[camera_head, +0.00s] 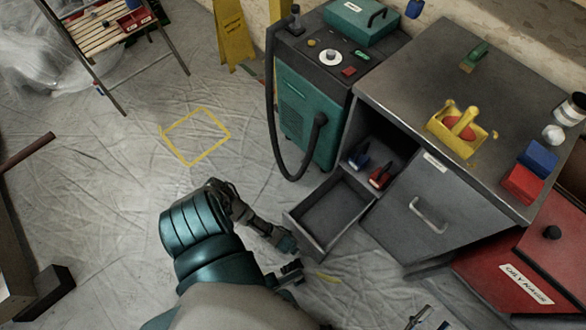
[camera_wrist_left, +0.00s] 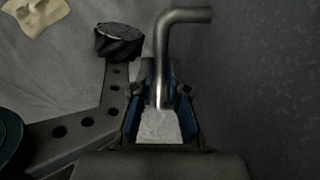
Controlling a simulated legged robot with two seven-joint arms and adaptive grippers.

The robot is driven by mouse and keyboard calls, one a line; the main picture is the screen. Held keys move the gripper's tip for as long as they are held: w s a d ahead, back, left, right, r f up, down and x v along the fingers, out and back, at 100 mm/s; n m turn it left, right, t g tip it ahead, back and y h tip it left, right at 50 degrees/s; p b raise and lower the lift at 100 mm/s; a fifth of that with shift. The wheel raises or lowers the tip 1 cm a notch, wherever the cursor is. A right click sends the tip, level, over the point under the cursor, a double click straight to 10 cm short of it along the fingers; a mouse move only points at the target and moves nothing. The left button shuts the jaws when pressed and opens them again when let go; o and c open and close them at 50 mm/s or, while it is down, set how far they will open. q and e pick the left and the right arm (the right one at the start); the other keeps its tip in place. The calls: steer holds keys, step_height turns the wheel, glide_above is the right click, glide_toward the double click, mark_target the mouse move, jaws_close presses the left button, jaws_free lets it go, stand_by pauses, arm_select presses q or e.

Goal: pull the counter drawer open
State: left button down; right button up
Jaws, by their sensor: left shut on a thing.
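The grey counter (camera_head: 450,90) has its drawer (camera_head: 328,215) standing open at the lower left, with its inside bare. In the left wrist view, a bent metal handle (camera_wrist_left: 182,16) runs between the fingers of my left gripper (camera_wrist_left: 160,98), which is shut on it. In the head view, my left gripper (camera_head: 291,269) is low beside the drawer front, and the handle there is hidden. My right gripper (camera_head: 428,319) is at the bottom edge, partly cut off, away from the drawer, its fingers apart.
Beside the drawer is a closed counter door with a handle (camera_head: 428,214). A teal machine with a black hose (camera_head: 310,105) stands left of the counter. A red cabinet (camera_head: 520,265) is at the right. A yellow caddy (camera_head: 459,128) sits on top.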

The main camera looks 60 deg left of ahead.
arm_select(q)
steer(key=shift+s+a+f, duration=0.25)
steer(key=shift+s+a, duration=0.1)
steer(key=shift+a, duration=0.15)
steer(key=c, duration=1.2)
jaws_free()
steer(key=shift+w+d, duration=0.1)
steer(key=shift+w, duration=0.1)
steer(key=shift+d+r, duration=0.1)
steer(key=shift+r, duration=0.05)
steer(key=r, duration=0.3)
steer(key=s+r, duration=0.1)
steer(key=r, duration=0.3)
steer(key=s+r, duration=0.1)
steer(key=r, duration=0.3)
steer(key=shift+s+d+r, duration=0.1)
steer(key=shift+d+r, duration=0.05)
steer(key=shift+r, duration=0.05)
